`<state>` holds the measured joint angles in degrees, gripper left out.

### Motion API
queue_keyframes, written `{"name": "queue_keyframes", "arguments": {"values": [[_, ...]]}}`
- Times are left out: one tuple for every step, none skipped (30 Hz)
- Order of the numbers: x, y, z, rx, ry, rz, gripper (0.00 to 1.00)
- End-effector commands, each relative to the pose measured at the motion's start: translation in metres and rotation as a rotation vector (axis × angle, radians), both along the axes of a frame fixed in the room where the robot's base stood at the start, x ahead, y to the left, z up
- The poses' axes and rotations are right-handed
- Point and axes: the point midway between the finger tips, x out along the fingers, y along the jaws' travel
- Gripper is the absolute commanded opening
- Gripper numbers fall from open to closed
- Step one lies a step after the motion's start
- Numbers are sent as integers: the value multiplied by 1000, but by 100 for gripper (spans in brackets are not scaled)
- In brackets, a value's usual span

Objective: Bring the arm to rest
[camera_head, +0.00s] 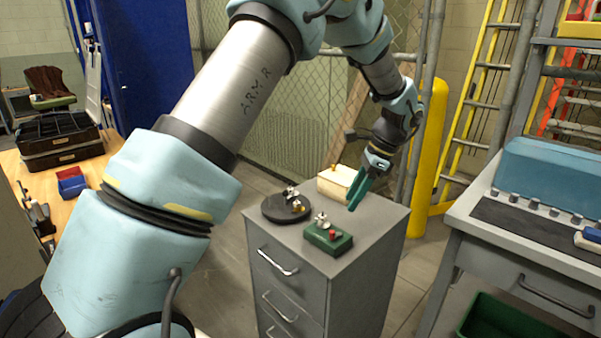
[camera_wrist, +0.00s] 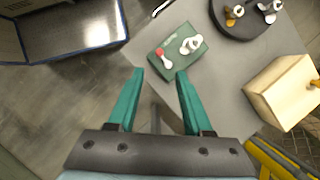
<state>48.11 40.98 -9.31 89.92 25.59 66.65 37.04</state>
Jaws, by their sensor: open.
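My arm reaches out over a grey drawer cabinet (camera_head: 290,240). My gripper (camera_head: 355,201), with teal fingers, points down near the right edge of the cabinet top. In the wrist view the two fingers of my gripper (camera_wrist: 158,90) are spread apart with nothing between them. A green box (camera_head: 328,237) with a red knob and a metal fitting stands on the cabinet top; it also shows in the wrist view (camera_wrist: 190,66), beyond the fingertips and apart from them.
A dark round disc (camera_head: 272,209) with small fittings and a cream block (camera_head: 334,184) share the cabinet top. A yellow post (camera_head: 426,150) and mesh fence stand behind. A grey workbench (camera_head: 480,230) is at right, with a green bin (camera_head: 500,318) below. A wooden table (camera_head: 85,168) is at left.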

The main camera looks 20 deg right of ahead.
Motion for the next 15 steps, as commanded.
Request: {"name": "queue_keyframes", "arguments": {"values": [[1, 2, 0, -2, -1, 6, 50], [2, 5, 1, -6, -2, 16, 50], [4, 12, 3, -14, -4, 40, 50], [7, 20, 4, -23, -7, 69, 50], [10, 31, 6, -37, -13, 107, 50], [14, 50, 9, -60, -19, 174, 50], [18, 66, 12, -81, -26, 233, 50], [20, 85, 15, -105, -35, 304, 50], [22, 112, 18, -141, -50, 412, 50], [22, 134, 21, -168, -62, 499, 50], [21, 156, 23, -197, -78, 591, 50], [18, 185, 26, -236, -98, 716, 50], [14, 206, 28, -264, -116, 810, 50], [9, 225, 29, -293, -134, 905, 50], [1, 250, 30, -327, -159, 1028, 50]]}}
